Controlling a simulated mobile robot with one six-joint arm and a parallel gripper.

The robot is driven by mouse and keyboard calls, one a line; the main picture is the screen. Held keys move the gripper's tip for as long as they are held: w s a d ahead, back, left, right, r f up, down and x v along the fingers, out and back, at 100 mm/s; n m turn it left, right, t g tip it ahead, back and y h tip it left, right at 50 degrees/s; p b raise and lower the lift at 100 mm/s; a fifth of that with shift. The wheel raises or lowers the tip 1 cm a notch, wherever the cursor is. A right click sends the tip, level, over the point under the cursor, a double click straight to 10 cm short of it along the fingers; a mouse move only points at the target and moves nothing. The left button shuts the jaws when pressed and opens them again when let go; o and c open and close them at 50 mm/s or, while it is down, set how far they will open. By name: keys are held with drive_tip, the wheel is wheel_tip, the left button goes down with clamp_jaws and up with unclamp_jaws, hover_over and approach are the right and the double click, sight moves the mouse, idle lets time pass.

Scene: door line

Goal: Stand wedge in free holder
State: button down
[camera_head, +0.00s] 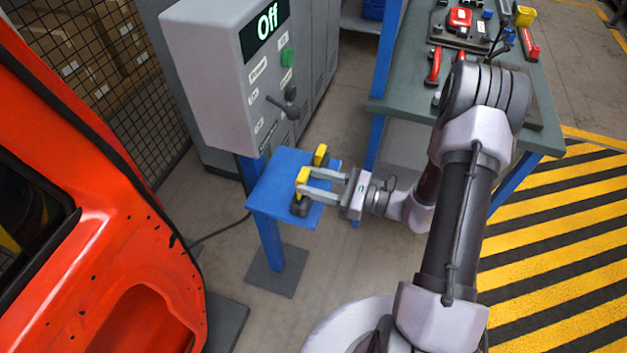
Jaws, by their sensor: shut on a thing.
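My gripper (303,183) is shut on a yellow wedge (302,176) at the right part of a small blue stand (279,178). The wedge is upright, over or in a dark holder (299,207) near the stand's front edge; I cannot tell whether it is seated. A second yellow wedge (320,155) stands upright toward the back of the stand, just beyond my gripper. Its lower part is dark and partly hidden by the gripper.
A grey control box (226,75) with an "Off" display and a lever stands behind the blue stand. A red-orange door (110,190) fills the left. A workbench (400,85) with tools is at the upper right. Striped floor (560,240) lies at the right.

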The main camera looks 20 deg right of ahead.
drive_tip(key=shift+f, duration=0.15)
idle(0.8)
drive_tip(key=shift+f+b, duration=0.3)
drive_tip(key=shift+b, duration=0.2)
drive_tip(key=shift+f+b, duration=1.5)
drive_tip(key=shift+f, duration=0.4)
drive_tip(key=c, duration=0.7)
unclamp_jaws()
drive_tip(key=shift+c, duration=0.2)
drive_tip(key=shift+r, duration=0.1)
